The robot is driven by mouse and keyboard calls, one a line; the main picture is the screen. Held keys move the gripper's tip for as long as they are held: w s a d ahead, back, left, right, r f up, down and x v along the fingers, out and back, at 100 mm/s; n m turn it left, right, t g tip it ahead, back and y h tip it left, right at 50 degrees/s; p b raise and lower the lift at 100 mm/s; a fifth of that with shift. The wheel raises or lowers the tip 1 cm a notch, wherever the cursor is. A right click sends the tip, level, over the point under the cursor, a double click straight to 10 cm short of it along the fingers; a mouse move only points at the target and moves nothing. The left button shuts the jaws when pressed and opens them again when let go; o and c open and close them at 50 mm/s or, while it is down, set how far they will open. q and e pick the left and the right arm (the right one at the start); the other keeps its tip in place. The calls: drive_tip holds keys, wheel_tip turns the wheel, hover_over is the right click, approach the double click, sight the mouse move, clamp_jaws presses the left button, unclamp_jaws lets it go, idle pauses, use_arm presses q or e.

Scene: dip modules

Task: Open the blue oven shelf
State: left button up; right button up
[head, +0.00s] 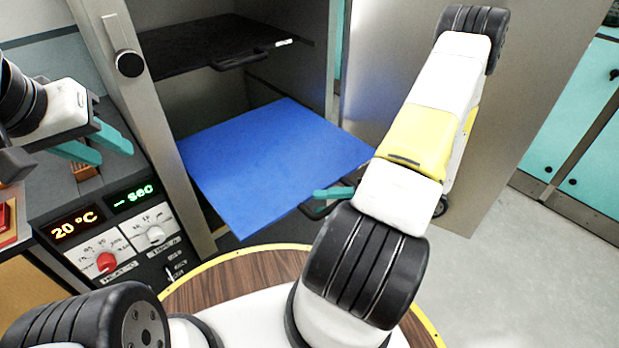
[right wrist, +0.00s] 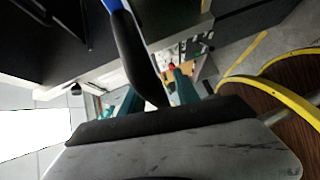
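The blue oven shelf (head: 270,160) sticks out of the open oven, below a black shelf (head: 215,42). Its dark handle (head: 316,209) is at the front edge, partly hidden by my right gripper (head: 335,193). In the right wrist view, the shelf's blue edge (right wrist: 113,6) shows at the top, and its dark handle (right wrist: 150,85) runs between the teal fingers of my right gripper (right wrist: 155,95), which look closed on it. My left gripper (head: 97,146) is open and empty, its teal fingers apart, above the control panel at the left.
The oven door (head: 490,130) stands open at the right, behind my right arm. A control panel (head: 120,235) with displays and dials is at the lower left. Teal cabinets (head: 580,140) stand at the far right, with clear floor before them.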

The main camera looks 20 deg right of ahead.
drive_tip(key=v, duration=0.7)
drive_tip(key=shift+s+d, duration=0.2)
drive_tip(key=shift+d, duration=0.15)
idle(0.4)
